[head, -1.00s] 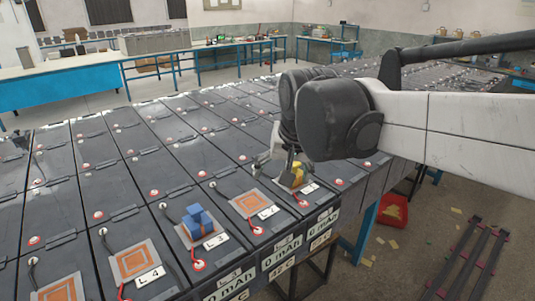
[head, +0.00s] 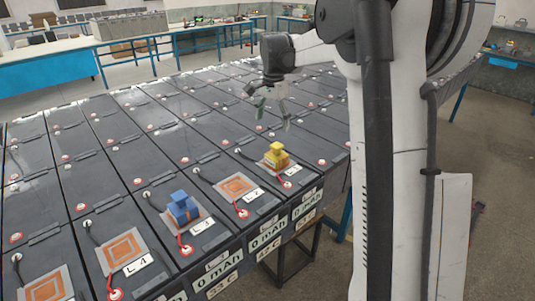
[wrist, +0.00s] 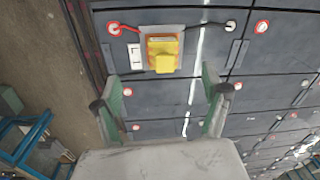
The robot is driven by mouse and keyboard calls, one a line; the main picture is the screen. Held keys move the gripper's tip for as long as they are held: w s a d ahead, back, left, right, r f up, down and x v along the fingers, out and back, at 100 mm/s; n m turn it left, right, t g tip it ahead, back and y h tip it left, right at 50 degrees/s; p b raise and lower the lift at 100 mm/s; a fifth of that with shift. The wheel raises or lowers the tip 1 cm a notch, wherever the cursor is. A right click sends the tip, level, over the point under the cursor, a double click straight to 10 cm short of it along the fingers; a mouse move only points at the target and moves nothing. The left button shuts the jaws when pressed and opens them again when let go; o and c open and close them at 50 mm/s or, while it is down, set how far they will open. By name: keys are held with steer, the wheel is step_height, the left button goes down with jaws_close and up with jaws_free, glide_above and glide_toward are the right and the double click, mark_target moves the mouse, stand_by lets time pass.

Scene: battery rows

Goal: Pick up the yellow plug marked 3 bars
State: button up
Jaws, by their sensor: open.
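The yellow plug (head: 277,155) stands upright on a square pad on top of a battery near the front right of the rows. It also shows in the wrist view (wrist: 163,55), on its pad between a red terminal and a dark one, beyond my fingertips. I cannot make out its bar marks. My gripper (head: 269,112) is open and empty, above the batteries behind the plug. In the wrist view its two green-lined fingers (wrist: 166,78) are spread wide, with the plug ahead between their lines and not touched.
A blue plug (head: 181,208) stands on the pad by label L3. The orange-square pads by L2 (head: 237,186) and L4 (head: 122,249) are bare. Cables and red terminals stand beside the pads. A blue-railed bench (head: 125,48) runs along the back.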

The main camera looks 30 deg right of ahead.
mark_target(276, 144)
steer(key=shift+m+g, duration=0.3)
steer(key=shift+m, duration=0.5)
steer(key=w+d+f, duration=0.3)
steer(key=shift+f, duration=0.2)
steer(key=shift+w+d+f, duration=0.2)
steer(key=shift+d+f, duration=0.05)
steer(key=shift+f, duration=0.2)
step_height(276, 144, down, 8)
steer(key=shift+p, duration=0.45)
steer(key=shift+s+f+p, duration=0.15)
steer(key=shift+f+p, duration=0.2)
steer(key=shift+f, duration=1)
steer(key=shift+s+f+p, duration=0.1)
steer(key=shift+f+p, duration=0.2)
steer(key=shift+f, duration=1)
steer(key=c, duration=1.4)
steer(key=shift+r, duration=0.1)
steer(key=shift+c, duration=0.2)
